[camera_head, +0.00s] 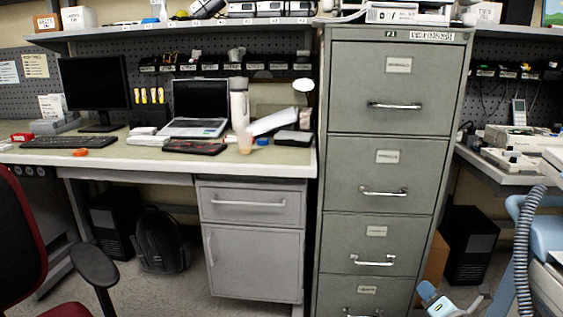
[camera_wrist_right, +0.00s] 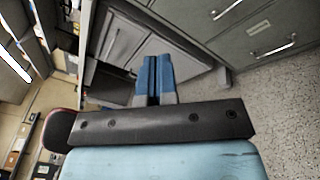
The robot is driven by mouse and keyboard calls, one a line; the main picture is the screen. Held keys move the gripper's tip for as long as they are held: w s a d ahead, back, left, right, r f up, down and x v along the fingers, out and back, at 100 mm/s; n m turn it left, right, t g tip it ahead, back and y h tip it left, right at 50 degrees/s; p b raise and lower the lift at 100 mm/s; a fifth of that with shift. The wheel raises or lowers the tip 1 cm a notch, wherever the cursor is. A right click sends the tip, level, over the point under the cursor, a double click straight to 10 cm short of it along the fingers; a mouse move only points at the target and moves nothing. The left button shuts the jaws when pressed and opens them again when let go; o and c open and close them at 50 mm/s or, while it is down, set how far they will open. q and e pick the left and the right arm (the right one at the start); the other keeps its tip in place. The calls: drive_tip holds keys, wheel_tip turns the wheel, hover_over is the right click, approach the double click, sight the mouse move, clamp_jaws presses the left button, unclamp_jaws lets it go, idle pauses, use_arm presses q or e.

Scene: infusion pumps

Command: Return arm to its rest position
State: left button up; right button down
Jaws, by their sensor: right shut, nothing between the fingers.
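My right gripper (camera_head: 432,296) shows at the bottom right of the head view, in front of the lower part of the grey filing cabinet and cut off by the frame edge. In the right wrist view its two blue fingers (camera_wrist_right: 153,80) lie side by side, shut with nothing between them. They point toward the grey cabinet fronts, over the speckled floor. My left gripper is not in the head view.
A tall grey filing cabinet (camera_head: 394,148) stands at centre right. A desk (camera_head: 110,157) with a monitor (camera_head: 94,83), a laptop (camera_head: 196,100) and a white bottle (camera_head: 239,103) is to its left. A red office chair (camera_head: 18,240) stands at the left edge.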

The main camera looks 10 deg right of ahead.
drive_tip(key=s+a+r+m+g+y, duration=0.2)
drive_tip(key=s+a+m+y, duration=0.3)
drive_tip(key=s+a+m, duration=0.65)
drive_tip(key=s+a+r+m+g+y, duration=0.3)
drive_tip(key=s+a+m, duration=0.4)
drive_tip(key=s+a, duration=0.8)
drive_tip(key=w+a+r+m+t+p, duration=0.35)
drive_tip(key=a+r+m+t, duration=0.2)
drive_tip(key=r, duration=0.25)
use_arm(q)
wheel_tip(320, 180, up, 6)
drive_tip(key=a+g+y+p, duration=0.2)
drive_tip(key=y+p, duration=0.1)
drive_tip(key=p, duration=1.2)
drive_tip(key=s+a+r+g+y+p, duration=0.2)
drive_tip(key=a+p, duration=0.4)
drive_tip(key=p, duration=1.4)
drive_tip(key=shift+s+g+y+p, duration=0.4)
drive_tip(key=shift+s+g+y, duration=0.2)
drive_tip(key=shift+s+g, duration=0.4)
use_arm(e)
drive_tip(key=s+d+r+g+h, duration=0.4)
drive_tip(key=d+r+g+h, duration=0.1)
drive_tip(key=d+g, duration=0.2)
drive_tip(key=shift+s+d+r+h, duration=0.2)
drive_tip(key=shift+s+d+h, duration=0.2)
drive_tip(key=shift+d, duration=0.3)
